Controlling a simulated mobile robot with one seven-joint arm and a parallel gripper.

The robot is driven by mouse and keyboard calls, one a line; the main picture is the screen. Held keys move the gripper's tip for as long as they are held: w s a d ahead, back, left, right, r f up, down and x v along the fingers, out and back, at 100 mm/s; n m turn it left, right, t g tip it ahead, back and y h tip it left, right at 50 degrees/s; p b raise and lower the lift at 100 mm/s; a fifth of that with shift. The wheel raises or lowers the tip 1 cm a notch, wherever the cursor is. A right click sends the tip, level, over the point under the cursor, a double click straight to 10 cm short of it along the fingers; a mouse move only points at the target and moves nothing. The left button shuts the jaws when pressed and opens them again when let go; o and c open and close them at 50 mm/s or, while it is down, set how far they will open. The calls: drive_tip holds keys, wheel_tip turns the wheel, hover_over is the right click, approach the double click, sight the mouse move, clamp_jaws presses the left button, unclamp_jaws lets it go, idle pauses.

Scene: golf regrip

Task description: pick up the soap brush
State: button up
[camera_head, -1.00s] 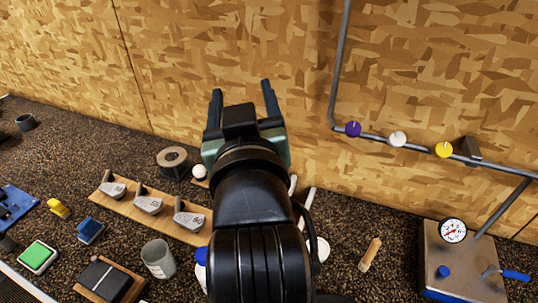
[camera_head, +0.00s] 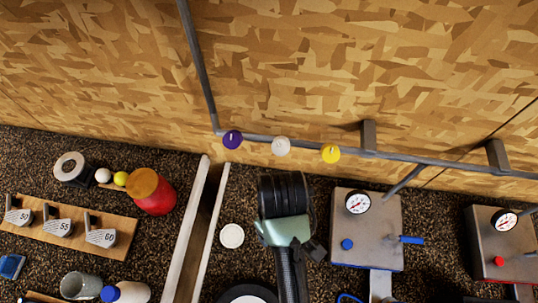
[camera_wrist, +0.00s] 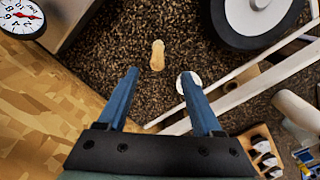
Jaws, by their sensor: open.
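The likely soap brush is a small tan, waisted wooden piece (camera_wrist: 157,55). In the wrist view it lies on the dark speckled bench, just beyond the fingertips and between their lines. My gripper (camera_wrist: 159,75) is open and empty, its two blue fingers apart. The brush is not touched by either finger in that view. In the head view my gripper (camera_head: 290,270) is over the bench, between a white disc and a gauge box. The brush cannot be made out there; my arm seems to cover it.
The white disc (camera_head: 232,236) lies left of my gripper. The grey gauge box (camera_head: 367,250) stands to the right. A dark round wheel (camera_head: 247,293) is at the bottom edge. Pale rails (camera_head: 192,230) run farther left. A pipe with coloured knobs (camera_head: 281,146) crosses the wall.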

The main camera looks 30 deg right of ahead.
drive_tip(key=f, duration=0.6)
drive_tip(key=shift+s+f, duration=0.3)
drive_tip(key=shift+w+d+f+p, duration=0.15)
drive_tip(key=shift+f+p, duration=0.3)
drive_tip(key=shift+f, duration=1)
drive_tip(key=shift+w+d+f+p, duration=0.1)
drive_tip(key=shift+f+p, duration=0.35)
drive_tip(key=shift+f, duration=0.95)
clamp_jaws()
